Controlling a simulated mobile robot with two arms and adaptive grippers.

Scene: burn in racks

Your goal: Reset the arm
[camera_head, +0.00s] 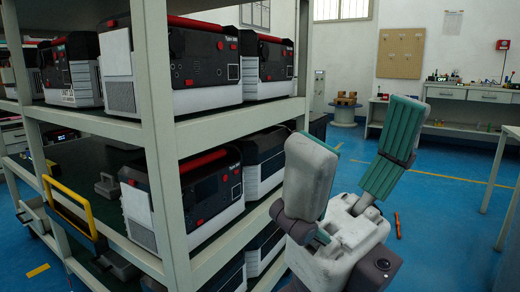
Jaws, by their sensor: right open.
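My right gripper (352,172) is large in the lower right of the head view, pointing up. Its two broad fingers with green ribbed pads are spread wide apart, with nothing between them. It is in front of the rack's right end, to the right of the boxes and apart from them as far as I can tell. Its left finger covers part of the lower shelf's end. My left gripper is not in view.
A grey metal rack (162,125) fills the left, with several black-and-white units with red handles, such as one on the upper shelf (205,62) and one on the middle shelf (207,187). A workbench (470,95) stands at the back right. Blue floor (450,205) lies open at right.

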